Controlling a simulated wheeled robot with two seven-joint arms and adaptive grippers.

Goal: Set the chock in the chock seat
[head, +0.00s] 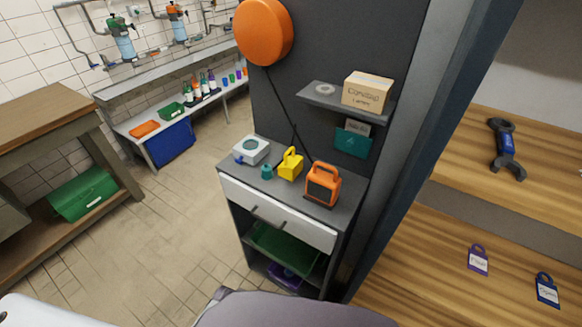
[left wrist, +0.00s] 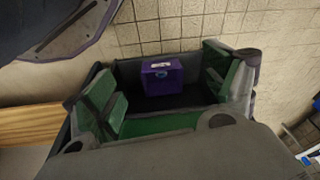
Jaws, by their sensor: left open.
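I cannot tell for sure which thing is the chock, and I cannot make out a chock seat. A yellow block with a handle (head: 291,164) stands on the grey cabinet top (head: 228,164), beside an orange lantern-like thing (head: 323,184). In the left wrist view my left gripper (left wrist: 168,92) is open, its two green-padded fingers wide apart. A purple box (left wrist: 162,80) with a white label shows beyond and between the fingers, inside a dark recess. The gripper looks empty. Neither gripper shows in the head view.
A white device (head: 251,150) and a small teal item (head: 267,172) share the cabinet top. Below the drawer (head: 272,214) are a green tray (head: 285,249) and a purple item (head: 285,276). A wall shelf holds a carton (head: 367,92).

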